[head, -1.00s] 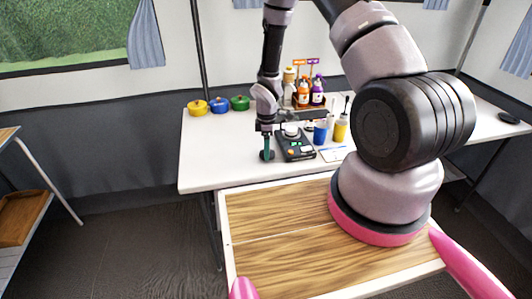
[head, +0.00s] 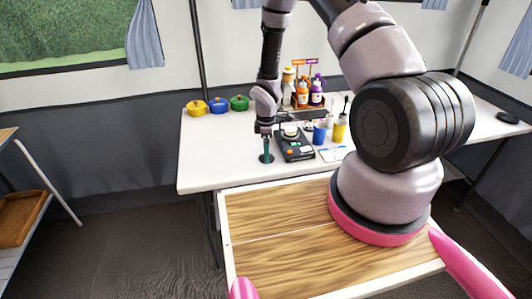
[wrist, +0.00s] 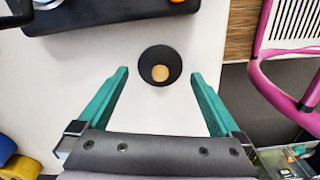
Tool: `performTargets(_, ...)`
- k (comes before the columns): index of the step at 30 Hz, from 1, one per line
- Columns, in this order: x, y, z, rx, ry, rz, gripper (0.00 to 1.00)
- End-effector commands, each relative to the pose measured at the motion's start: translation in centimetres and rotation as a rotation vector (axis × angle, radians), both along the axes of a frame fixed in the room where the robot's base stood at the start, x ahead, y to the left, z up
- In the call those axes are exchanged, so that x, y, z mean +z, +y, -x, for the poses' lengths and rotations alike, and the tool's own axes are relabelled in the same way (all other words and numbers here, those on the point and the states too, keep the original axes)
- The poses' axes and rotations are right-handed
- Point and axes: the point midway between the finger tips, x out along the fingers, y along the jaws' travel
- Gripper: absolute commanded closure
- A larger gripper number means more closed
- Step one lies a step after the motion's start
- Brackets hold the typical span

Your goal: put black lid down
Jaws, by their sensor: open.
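The black lid (wrist: 151,52) is a small round black disc with a light wooden knob. It lies flat on the white table (wrist: 75,75), near the front left edge of the tabletop in the head view, where the lid (head: 271,160) is partly hidden by my gripper. My gripper (head: 265,153) points down at the lid. In the wrist view, the teal fingers of my gripper (wrist: 160,75) are spread wide, with the lid showing between and just beyond their tips. Neither finger appears to touch it.
A black scale (head: 295,147) with a container on it stands close to the right of my gripper. Blue (head: 320,133) and yellow (head: 340,130) cups stand beyond it. Yellow, blue and green pots (head: 218,105) sit behind. The table's left part is clear.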

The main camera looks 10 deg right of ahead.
Motion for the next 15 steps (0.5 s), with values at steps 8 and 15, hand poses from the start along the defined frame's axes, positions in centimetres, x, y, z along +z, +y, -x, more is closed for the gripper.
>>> performTargets(8,6.1,0.0,-0.1,-0.001,-0.005,-0.001,0.0)
performTargets(15,9.9,0.0,0.0,0.0,-0.003,0.0,0.0)
